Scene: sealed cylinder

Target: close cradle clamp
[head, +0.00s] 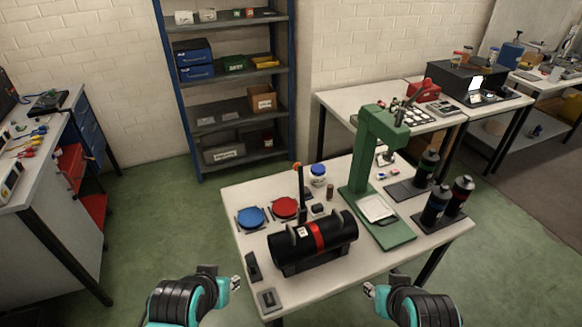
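A black cylinder (342,229) with a red band lies on its side on a dark cradle (302,267) at the front of the white worktable (345,285). A thin dark upright arm (301,190) with an orange tip stands behind the cylinder; it looks like the raised clamp, but its hinge is hidden. My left gripper (237,284) is off the table's front left corner, apart from the cradle. My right gripper (369,290) is by the front edge, right of and nearer than the cradle. Both are small in view, and their finger gaps are unclear.
A green press (365,155) stands right of the cradle. Blue (251,217) and red (285,207) discs lie behind left. Dark bottles (436,206) stand at right. Small black blocks (268,299) sit at the front left corner. The front right tabletop is clear.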

